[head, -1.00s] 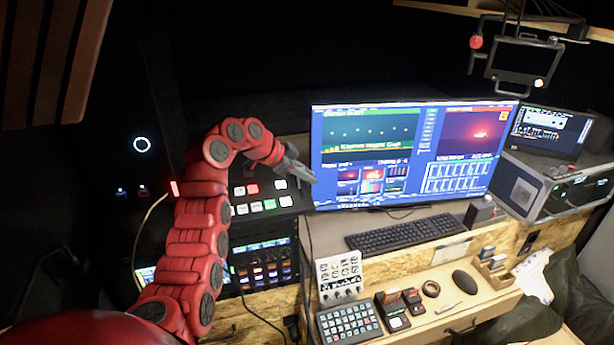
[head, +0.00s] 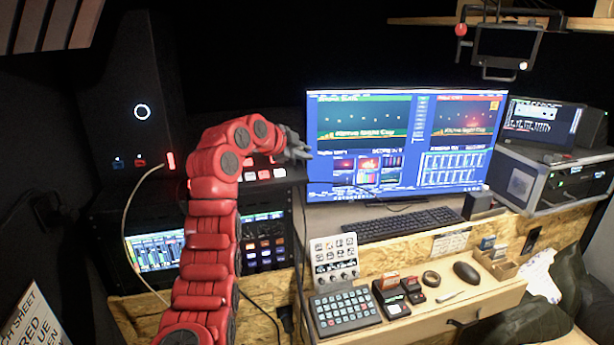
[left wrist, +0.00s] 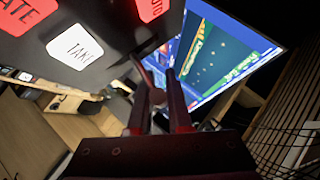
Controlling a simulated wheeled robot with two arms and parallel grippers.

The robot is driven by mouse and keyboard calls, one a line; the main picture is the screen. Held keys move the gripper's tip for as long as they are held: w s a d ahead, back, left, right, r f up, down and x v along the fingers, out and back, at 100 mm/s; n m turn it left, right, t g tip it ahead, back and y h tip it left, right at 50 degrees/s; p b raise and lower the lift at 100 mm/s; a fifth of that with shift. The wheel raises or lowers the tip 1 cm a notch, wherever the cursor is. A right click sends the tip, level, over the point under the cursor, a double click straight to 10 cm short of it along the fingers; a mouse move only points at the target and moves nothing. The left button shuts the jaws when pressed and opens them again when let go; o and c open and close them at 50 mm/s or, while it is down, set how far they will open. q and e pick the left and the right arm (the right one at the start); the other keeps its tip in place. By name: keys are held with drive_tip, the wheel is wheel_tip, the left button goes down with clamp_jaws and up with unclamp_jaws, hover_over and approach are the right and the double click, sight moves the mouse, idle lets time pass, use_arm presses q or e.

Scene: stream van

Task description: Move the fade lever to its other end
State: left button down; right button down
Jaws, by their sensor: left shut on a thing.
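My left gripper (head: 300,152) is shut at the right end of the dark switcher panel, just left of the monitor. In the left wrist view its two dark fingers (left wrist: 160,112) are closed around a slim dark reddish piece (left wrist: 152,78), which looks like the fade lever. Most of the lever and its slot are hidden by the fingers. The switcher's lit buttons (head: 265,175) show beside my arm. A white TAKE button (left wrist: 77,47) lies next to red ones in the left wrist view. My right gripper is not in view.
The monitor (head: 405,145) stands close right of the gripper; its right picture shows a red scene blended with a stage scene. A keyboard (head: 400,223), a keypad (head: 343,312) and a mouse (head: 466,273) lie on the desk. A cable (head: 130,240) hangs at left.

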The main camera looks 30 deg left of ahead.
use_arm(q)
drive_tip(key=shift+s+d+f+m+t+y+b, duration=0.2)
drive_tip(key=shift+m+t+b, duration=0.3)
drive_tip(key=shift+b, duration=0.8)
drive_tip(key=shift+s+d+f+m+t+y+b, duration=0.15)
drive_tip(key=shift+s+m+t+y+b, duration=0.3)
drive_tip(key=shift+b, duration=0.85)
drive_tip(key=shift+d+f+m+t+y+b, duration=0.3)
drive_tip(key=shift+t+b, duration=0.35)
drive_tip(key=shift+b, duration=0.65)
drive_tip(key=shift+a+r, duration=0.1)
drive_tip(key=shift+r, duration=0.05)
drive_tip(key=c, duration=0.8)
unclamp_jaws()
drive_tip(key=shift+a, duration=0.1)
drive_tip(key=shift+c, duration=0.2)
drive_tip(key=shift+s, duration=0.1)
drive_tip(key=shift+s+r, duration=0.15)
drive_tip(key=shift+s, duration=0.25)
drive_tip(key=b+v, duration=0.1)
drive_tip(key=v, duration=1.5)
drive_tip(key=shift+s+b, duration=0.2)
drive_tip(key=shift+b, duration=0.2)
